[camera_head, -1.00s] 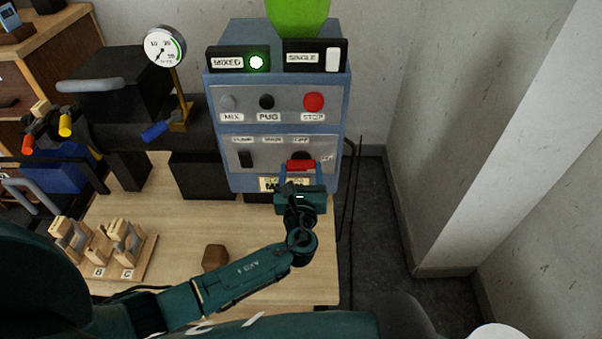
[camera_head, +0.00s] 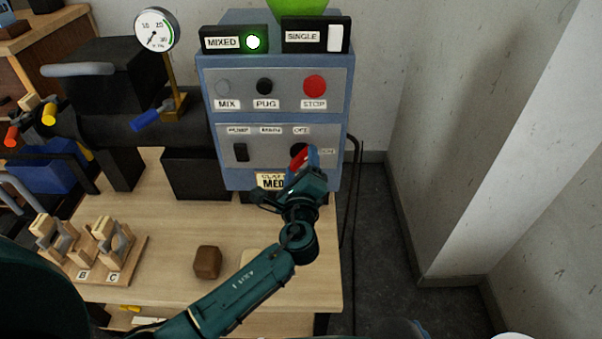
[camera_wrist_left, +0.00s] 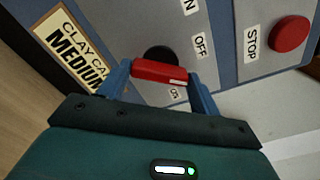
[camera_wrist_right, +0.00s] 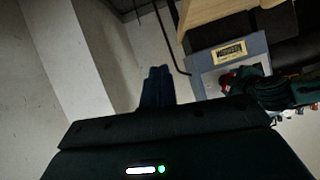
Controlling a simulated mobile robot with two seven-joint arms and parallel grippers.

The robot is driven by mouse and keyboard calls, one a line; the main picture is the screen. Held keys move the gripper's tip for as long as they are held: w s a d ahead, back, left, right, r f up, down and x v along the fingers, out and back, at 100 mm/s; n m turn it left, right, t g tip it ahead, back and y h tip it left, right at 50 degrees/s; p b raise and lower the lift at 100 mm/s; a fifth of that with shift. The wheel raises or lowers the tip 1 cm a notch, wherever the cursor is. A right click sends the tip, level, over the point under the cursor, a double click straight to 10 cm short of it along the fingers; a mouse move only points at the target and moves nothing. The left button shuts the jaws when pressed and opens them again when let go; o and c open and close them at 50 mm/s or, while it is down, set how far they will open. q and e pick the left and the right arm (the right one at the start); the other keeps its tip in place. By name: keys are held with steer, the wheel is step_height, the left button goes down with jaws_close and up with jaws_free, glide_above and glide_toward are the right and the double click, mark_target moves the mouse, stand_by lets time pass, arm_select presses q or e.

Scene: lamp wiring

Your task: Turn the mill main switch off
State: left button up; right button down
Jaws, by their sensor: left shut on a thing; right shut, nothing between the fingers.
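The mill main switch is a red handle (camera_head: 298,158) on a round black base (camera_wrist_left: 158,54), low on the right of the blue control box (camera_head: 275,114). OFF is printed above it and ON to its right. My left gripper (camera_head: 306,163) is shut on the red handle (camera_wrist_left: 160,73); in the left wrist view its blue fingers (camera_wrist_left: 160,80) clasp both ends. The handle sits tilted in the head view; its exact setting is hard to tell. My right gripper (camera_wrist_right: 157,86) is shut and empty, away from the box.
Above the switch are the red STOP button (camera_head: 315,86) and the PUG button (camera_head: 265,86). The black pump switch (camera_head: 240,152) is to the left. The MIXED lamp (camera_head: 253,42) glows. A brown block (camera_head: 207,262) and wooden rack (camera_head: 110,275) stand on the bench.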

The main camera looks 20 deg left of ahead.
arm_select(q)
steer(key=n+b, duration=0.2)
steer(key=n, duration=0.1)
steer(key=shift+f, duration=0.25)
steer(key=shift+n+b, duration=0.3)
steer(key=shift+n, duration=0.1)
steer(key=shift+r+n+b, duration=0.1)
steer(key=shift+n+b, duration=0.65)
steer(key=shift+n, duration=0.25)
steer(key=shift+n+b, duration=0.4)
steer(key=shift+n, duration=0.2)
steer(key=shift+r, duration=0.1)
arm_select(e)
steer(key=shift+s+d+f+m+t, duration=0.3)
steer(key=shift+s+d+f+t, duration=0.15)
steer(key=shift+d+t, duration=0.2)
arm_select(q)
steer(key=shift+n, duration=0.3)
arm_select(e)
steer(key=shift+r, duration=0.2)
arm_select(q)
steer(key=o, duration=1)
arm_select(e)
steer(key=shift+a+f, duration=0.1)
steer(key=shift+f, duration=0.05)
